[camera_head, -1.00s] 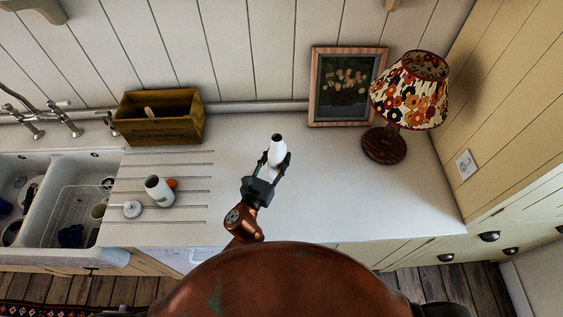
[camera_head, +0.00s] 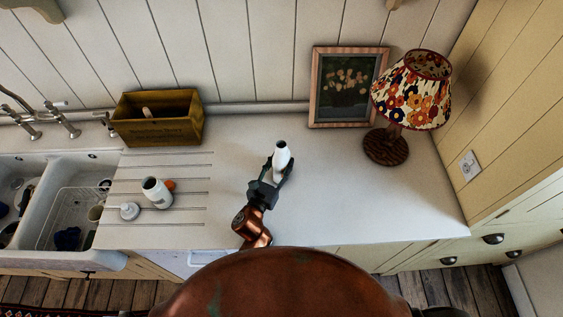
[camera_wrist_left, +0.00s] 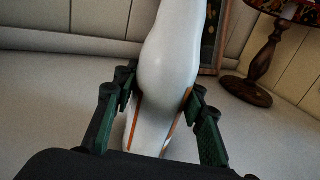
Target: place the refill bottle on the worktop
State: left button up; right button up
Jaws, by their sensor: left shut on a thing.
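The white refill bottle (camera_head: 282,155) is in my left gripper (camera_head: 280,172), with its narrow dark-tipped end up, over the middle of the worktop (camera_head: 340,200). In the left wrist view the bottle (camera_wrist_left: 168,70) stands between the two fingers (camera_wrist_left: 160,105), which are shut on it; it leans slightly. Its top is cut off there and its lower part is partly hidden by my gripper. I cannot tell whether its base touches the worktop. My right gripper is not in view.
A wooden box (camera_head: 157,118), picture frame (camera_head: 346,88) and floral lamp (camera_head: 411,92) stand along the back. An open white container (camera_head: 157,193), an orange piece (camera_head: 169,186) and a white pump top (camera_head: 130,211) are on the drainer, beside the sink (camera_head: 42,215). The worktop around the bottle is clear.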

pick_arm(q)
jog(key=o, duration=1.4)
jog(key=shift+f, duration=0.1)
jog(key=shift+r, duration=0.2)
jog(key=v, duration=1.2)
jog(key=shift+p, duration=0.3)
